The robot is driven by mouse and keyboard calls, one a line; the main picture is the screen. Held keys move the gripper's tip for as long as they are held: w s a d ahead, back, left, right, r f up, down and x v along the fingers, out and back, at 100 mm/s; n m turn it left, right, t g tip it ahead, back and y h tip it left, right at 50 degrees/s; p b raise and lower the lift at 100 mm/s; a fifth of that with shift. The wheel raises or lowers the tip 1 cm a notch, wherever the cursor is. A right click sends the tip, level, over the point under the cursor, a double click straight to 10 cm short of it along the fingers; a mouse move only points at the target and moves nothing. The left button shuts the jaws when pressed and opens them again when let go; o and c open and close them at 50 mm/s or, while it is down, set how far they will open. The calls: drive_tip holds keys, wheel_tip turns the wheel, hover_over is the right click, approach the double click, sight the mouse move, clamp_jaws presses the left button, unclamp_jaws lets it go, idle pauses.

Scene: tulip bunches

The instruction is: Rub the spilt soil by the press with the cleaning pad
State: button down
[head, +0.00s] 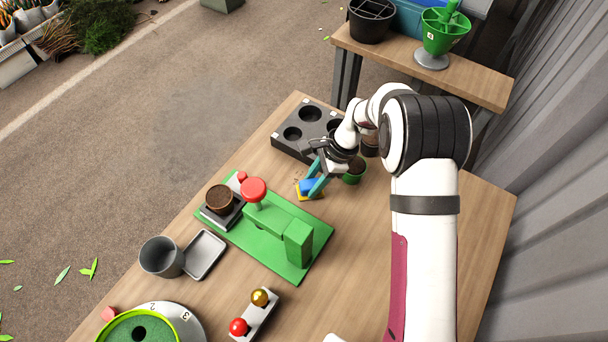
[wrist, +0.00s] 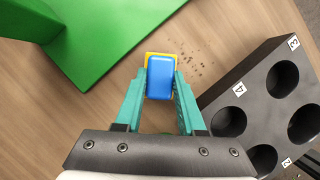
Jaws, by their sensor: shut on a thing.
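The cleaning pad (wrist: 161,75), blue with a yellow layer under it, is between the teal fingers of my gripper (wrist: 161,88) in the wrist view. My gripper is shut on it. In the head view the pad (head: 309,187) is at or close to the table top, just beyond the green press (head: 270,228); I cannot tell whether it touches the wood. The spilt soil (wrist: 196,60) is a scatter of dark crumbs on the table, just right of the pad in the wrist view. In the head view the soil is mostly hidden.
A black block with numbered holes (wrist: 228,103) stands close on the right in the wrist view; the press's green base (wrist: 105,40) is on the left. A green pot (head: 354,172) stands beside my gripper. A grey cup (head: 161,257) and a tray (head: 205,254) are nearer the front.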

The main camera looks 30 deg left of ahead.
drive_tip(key=shift+d, duration=0.7)
drive_tip(key=shift+a, duration=5.45)
drive_tip(key=shift+w, duration=0.4)
drive_tip(key=shift+d, duration=5.35)
drive_tip(key=shift+a, duration=5.1)
drive_tip(key=shift+a+r, duration=0.1)
drive_tip(key=shift+a, duration=0.1)
wheel_tip(320, 180, up, 8)
